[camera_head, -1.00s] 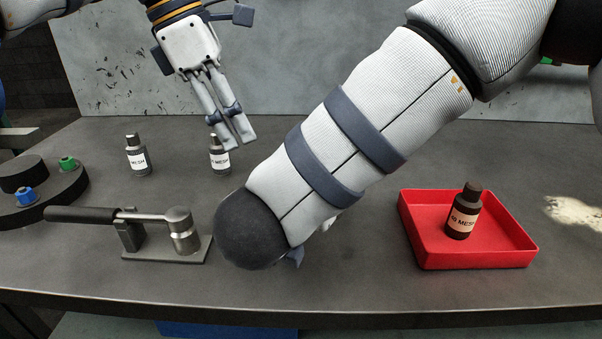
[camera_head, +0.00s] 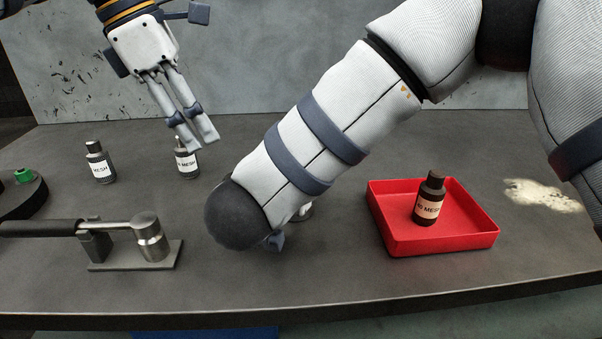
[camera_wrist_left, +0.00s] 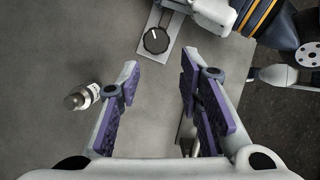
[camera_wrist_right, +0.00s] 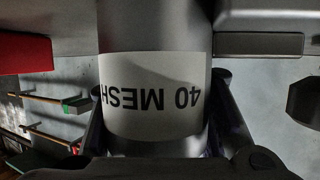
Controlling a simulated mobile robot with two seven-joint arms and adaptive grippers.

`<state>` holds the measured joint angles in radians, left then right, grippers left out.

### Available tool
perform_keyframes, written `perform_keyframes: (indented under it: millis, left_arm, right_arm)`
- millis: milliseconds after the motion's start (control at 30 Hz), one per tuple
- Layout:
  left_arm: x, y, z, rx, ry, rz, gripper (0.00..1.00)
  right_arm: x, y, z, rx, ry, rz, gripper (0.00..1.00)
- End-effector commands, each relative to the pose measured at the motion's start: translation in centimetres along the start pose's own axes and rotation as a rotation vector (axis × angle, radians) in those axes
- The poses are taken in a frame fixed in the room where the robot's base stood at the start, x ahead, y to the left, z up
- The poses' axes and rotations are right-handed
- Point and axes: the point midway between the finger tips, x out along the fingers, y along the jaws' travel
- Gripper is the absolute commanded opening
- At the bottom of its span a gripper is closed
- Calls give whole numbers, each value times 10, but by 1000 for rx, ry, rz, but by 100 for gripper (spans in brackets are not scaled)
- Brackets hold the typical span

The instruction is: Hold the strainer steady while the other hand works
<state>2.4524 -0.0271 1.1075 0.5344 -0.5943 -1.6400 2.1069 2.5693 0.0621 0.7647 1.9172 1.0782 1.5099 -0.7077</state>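I cannot make out anything that is clearly a strainer. In the head view my right forearm hides most of this grasp.
A red tray (camera_head: 395,240) holds a dark bottle (camera_head: 429,200). A lever device (camera_head: 150,240) with a metal cylinder stands front left. Another MESH bottle (camera_head: 100,164) stands behind it. A dark round stand with a green knob (camera_head: 24,176) is at the left edge. Pale powder (camera_head: 540,195) lies right.

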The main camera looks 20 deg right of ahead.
Motion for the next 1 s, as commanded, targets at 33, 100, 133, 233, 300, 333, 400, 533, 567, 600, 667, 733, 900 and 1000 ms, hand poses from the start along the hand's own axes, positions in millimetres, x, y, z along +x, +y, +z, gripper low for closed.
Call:
perform_keyframes:
  millis: [33, 100, 133, 233, 300, 333, 400, 533, 567, 600, 667, 733, 900, 1000]
  left_arm:
    - [0, 0, 0, 0, 0, 0, 33]
    - [0, 0, 0, 0, 0, 0, 33]
    - [0, 0, 0, 0, 0, 0, 38]
    - [-2, -1, 2, 72, 12, 14, 42]
    - [-4, -3, 7, 243, 43, 44, 42]
    - [-6, -5, 9, 350, 66, 60, 42]
    - [-10, -9, 16, 647, 130, 97, 42]
    - [-13, -21, 24, 1222, 276, 125, 42]
    - [-14, -24, 25, 1342, 309, 123, 42]
    - [-14, -28, 26, 1488, 351, 117, 42]
    - [-13, -34, 27, 1676, 403, 103, 42]
    - [-12, -39, 27, 1842, 452, 82, 42]
    - [-6, -42, 26, 2012, 498, 55, 42]
    - [12, -36, 23, 2019, 496, 52, 42]
  right_arm:
    - [0, 0, 0, -2, 0, 1, 0]
    - [0, 0, 0, -2, 0, 1, 0]
    - [0, 0, 0, -2, 0, 1, 0]
    - [0, 0, 0, -3, 0, 0, 0]
    - [0, 0, 0, -3, -1, 0, 0]
    - [0, 0, 0, -3, -1, 0, 0]
    - [0, 0, 1, -3, -1, 0, 0]
    - [0, 0, 1, -4, -1, 0, 0]
    - [0, 0, 1, -4, -1, 0, 0]
    - [0, 0, 1, -4, -1, 0, 0]
    - [0, 0, 1, -4, -1, 0, 0]
    - [0, 0, 1, -4, -1, 0, 0]
    - [0, 0, 1, -4, -1, 0, 0]
    - [0, 0, 1, -4, -1, 0, 0]
